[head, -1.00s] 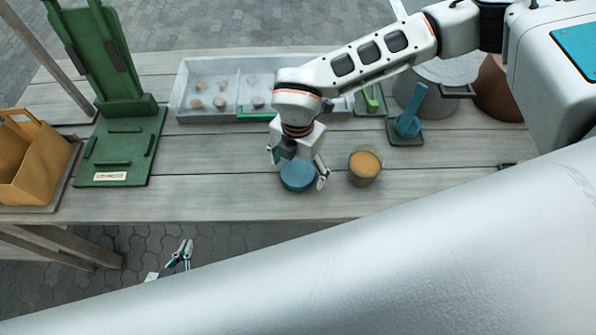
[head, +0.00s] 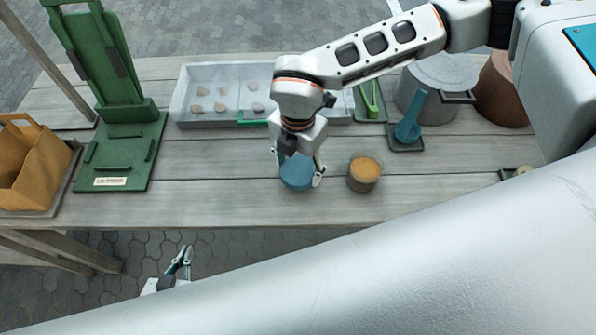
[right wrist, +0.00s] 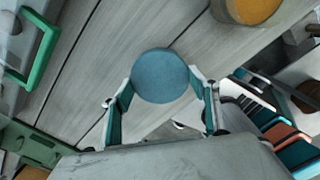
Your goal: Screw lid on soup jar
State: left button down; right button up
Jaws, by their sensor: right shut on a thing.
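The round blue lid (head: 297,172) is between the fingers of my right gripper (head: 299,176), near the front of the table. In the right wrist view, the fingers press on both sides of the lid (right wrist: 160,76). I cannot tell whether the lid touches the table. The soup jar (head: 364,175), open with orange soup in it, stands upright just right of the lid, apart from it. It also shows at the top edge of the right wrist view (right wrist: 247,10). My left gripper (head: 186,254) hangs low in front of the table, far from both; its opening is unclear.
A grey tray (head: 190,122) with several small lumps is at the back. A green stand (head: 127,160) and an orange-brown carrier (head: 30,165) are on the left. A blue tool (head: 409,128), a grey pot (head: 437,95) and a brown pot (head: 500,92) are back right. The table front is mostly clear.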

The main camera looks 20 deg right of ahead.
aim_at(301, 167)
notch_tip(301, 167, up, 17)
jog(key=b, duration=0.1)
jog(key=shift+f, duration=0.15)
dwell(0.4)
jog(key=w+d+m, duration=0.3)
jog(key=d+m, duration=0.3)
jog(key=m, duration=0.7)
jog(key=w+d+f+m, duration=0.1)
jog(key=w+d+m, duration=0.3)
jog(key=m, duration=0.9)
jog(key=shift+d+f, duration=0.3)
jog(key=shift+d, duration=0.75)
